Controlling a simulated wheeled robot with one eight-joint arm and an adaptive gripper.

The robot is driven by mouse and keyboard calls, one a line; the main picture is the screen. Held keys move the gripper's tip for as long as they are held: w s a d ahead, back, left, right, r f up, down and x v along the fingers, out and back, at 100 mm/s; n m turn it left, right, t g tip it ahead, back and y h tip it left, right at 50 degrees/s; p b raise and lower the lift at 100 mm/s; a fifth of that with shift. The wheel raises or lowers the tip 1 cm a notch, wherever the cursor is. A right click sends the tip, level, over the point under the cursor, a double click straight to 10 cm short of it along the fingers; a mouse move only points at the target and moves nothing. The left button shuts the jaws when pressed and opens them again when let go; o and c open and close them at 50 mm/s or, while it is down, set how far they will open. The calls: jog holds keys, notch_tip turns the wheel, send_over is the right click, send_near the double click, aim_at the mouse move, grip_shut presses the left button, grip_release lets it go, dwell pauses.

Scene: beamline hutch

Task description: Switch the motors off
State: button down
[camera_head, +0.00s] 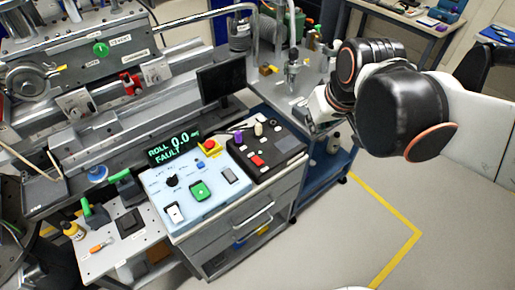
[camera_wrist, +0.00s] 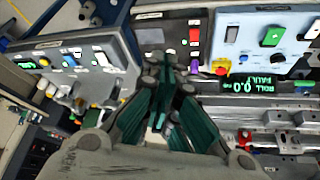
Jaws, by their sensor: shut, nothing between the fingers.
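A light blue control panel (camera_head: 215,204) sits on the grey cabinet, with a green switch (camera_head: 200,191), a black knob (camera_head: 172,181), a white rocker (camera_head: 175,213) and a grey rocker (camera_head: 230,176). A red mushroom button (camera_head: 209,145) on a yellow base is at its back edge. The display (camera_head: 172,150) reads "ROLL 0.0" and "FAULT". In the wrist view the green switch (camera_wrist: 272,36) and red button (camera_wrist: 221,66) show upside down. My gripper (camera_wrist: 172,62) is shut and empty, apart from the panels. In the head view it is partly hidden by my arm. I cannot read which control is for the motors.
A dark panel (camera_head: 288,146) with a red rocker (camera_head: 258,160) adjoins on the right. Another switch panel (camera_wrist: 80,88) shows at left in the wrist view. A black monitor (camera_head: 220,82) stands behind. The floor (camera_head: 335,235) at front right is clear.

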jog(key=w+a+f+n+g, duration=0.25)
jog(key=w+a+f, duration=0.25)
jog(key=w+a, duration=0.3)
jog(key=n+g, duration=0.1)
jog(key=n, duration=0.1)
send_over(257, 159)
jog(key=s, duration=0.1)
notch_tip(257, 159, down, 8)
jog(key=f+b, duration=0.1)
jog(key=f, duration=0.3)
jog(key=f+b, duration=0.1)
jog(key=f, duration=0.3)
jog(key=f+b, duration=0.2)
jog(key=f, duration=0.2)
jog(key=shift+w+d, duration=0.15)
jog(key=shift+w, duration=0.2)
jog(key=shift+f, duration=0.35)
jog(key=shift+s, duration=0.1)
